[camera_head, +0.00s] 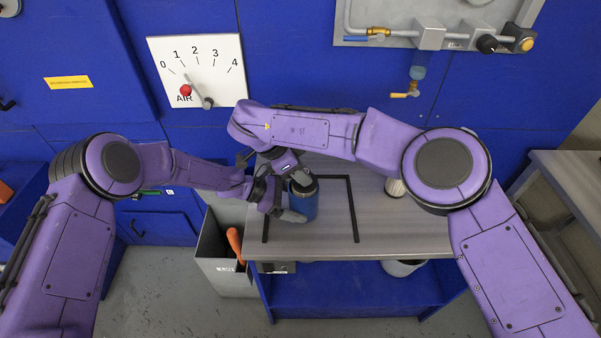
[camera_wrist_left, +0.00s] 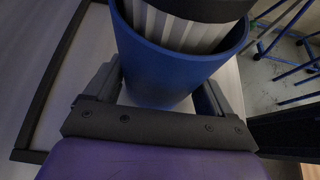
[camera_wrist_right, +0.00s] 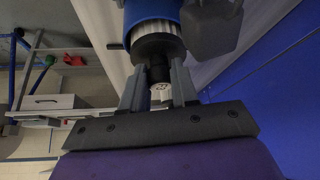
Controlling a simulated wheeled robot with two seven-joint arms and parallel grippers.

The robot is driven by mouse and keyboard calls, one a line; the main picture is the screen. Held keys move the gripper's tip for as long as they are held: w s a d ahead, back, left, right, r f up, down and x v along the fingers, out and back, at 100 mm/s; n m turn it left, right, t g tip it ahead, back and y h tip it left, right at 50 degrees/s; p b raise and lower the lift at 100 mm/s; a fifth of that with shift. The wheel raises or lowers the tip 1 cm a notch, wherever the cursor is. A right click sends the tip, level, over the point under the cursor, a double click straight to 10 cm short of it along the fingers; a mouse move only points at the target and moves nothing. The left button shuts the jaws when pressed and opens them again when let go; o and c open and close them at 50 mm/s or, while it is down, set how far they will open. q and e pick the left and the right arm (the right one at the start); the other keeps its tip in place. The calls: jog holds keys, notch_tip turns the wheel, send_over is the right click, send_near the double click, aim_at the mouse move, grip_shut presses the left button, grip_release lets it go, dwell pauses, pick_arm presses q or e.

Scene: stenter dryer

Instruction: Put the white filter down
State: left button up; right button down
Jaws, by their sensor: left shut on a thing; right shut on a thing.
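A blue cup (camera_head: 306,204) stands over the workbench top. My left gripper (camera_head: 292,212) is shut around its sides; in the left wrist view the blue cup (camera_wrist_left: 160,65) lies between the fingers. A white pleated filter (camera_wrist_left: 185,30) with a dark cap sits partly inside the cup, its upper part above the rim. My right gripper (camera_wrist_right: 158,82) is shut on the narrow black neck of that filter's cap (camera_wrist_right: 158,48). In the head view the filter is mostly hidden by my right gripper. Another pale ribbed cylinder (camera_head: 395,187) stands on the bench, partly behind my right arm.
A black frame (camera_head: 354,215) is marked on the workbench (camera_head: 400,235); bench space to its right is clear. A grey bin (camera_head: 222,262) with an orange-handled object stands left of the bench. An air dial (camera_head: 197,70) and piping (camera_head: 430,35) are on the blue wall.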

pick_arm(q)
jog(key=shift+f, duration=0.1)
pick_arm(e)
jog(key=shift+f, duration=0.35)
jog(key=c, duration=0.9)
grip_release()
jog(key=shift+o, duration=0.2)
jog(key=shift+r, duration=0.1)
pick_arm(q)
jog(key=o, duration=0.6)
jog(key=v, duration=1.2)
pick_arm(e)
jog(key=v, duration=0.7)
pick_arm(q)
jog(key=shift+f, duration=0.1)
pick_arm(e)
jog(key=shift+r, duration=0.1)
